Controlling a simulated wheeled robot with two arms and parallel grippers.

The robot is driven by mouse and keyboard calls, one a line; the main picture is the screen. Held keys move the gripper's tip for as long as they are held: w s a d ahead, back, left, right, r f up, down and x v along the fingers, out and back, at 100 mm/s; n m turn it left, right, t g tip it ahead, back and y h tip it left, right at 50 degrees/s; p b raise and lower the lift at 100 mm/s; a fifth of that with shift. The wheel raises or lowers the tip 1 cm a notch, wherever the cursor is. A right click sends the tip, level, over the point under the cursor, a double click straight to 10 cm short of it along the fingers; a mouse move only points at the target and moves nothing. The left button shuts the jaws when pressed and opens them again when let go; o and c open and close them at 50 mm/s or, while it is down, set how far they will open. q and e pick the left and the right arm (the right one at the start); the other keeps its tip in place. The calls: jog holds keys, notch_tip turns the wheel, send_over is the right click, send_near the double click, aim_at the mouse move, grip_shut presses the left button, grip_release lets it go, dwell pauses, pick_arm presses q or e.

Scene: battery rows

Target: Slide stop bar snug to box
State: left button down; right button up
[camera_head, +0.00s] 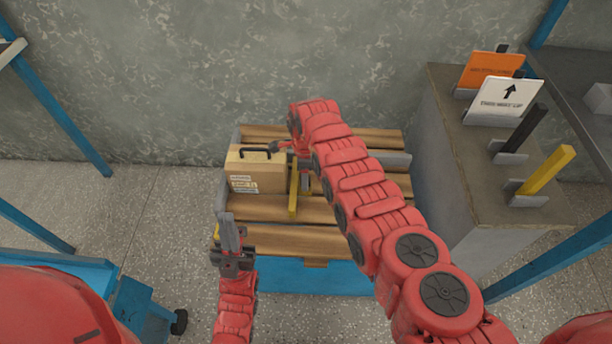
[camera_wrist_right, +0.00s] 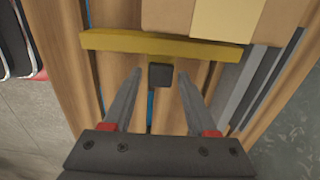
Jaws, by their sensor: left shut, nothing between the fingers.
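The tan box (camera_head: 250,175), with a black handle on top and labels on its front, stands on the wooden slats at the left of the pallet. The yellow stop bar (camera_head: 293,197) lies just right of the box, along its side. In the right wrist view the bar (camera_wrist_right: 120,42) runs beside the box (camera_wrist_right: 215,18); whether they touch is unclear. My right gripper (camera_wrist_right: 159,78) is open, its fingers either side of the bar's dark knob (camera_wrist_right: 160,77), with gaps visible. My left gripper (camera_head: 230,222) is shut and empty near the pallet's front left corner.
A grey block (camera_head: 455,160) at the right holds an orange sign (camera_head: 490,68), a white arrow sign (camera_head: 505,95), a black bar (camera_head: 527,130) and a yellow bar (camera_head: 550,170). Bare slats (camera_head: 290,240) lie at the pallet's front. Blue posts stand at both sides.

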jog(key=shift+o, duration=0.6)
jog(key=shift+w+r, duration=0.1)
jog(key=shift+r, duration=0.35)
notch_tip(320, 180, up, 16)
jog(key=p, duration=0.4)
jog(key=shift+r, duration=0.25)
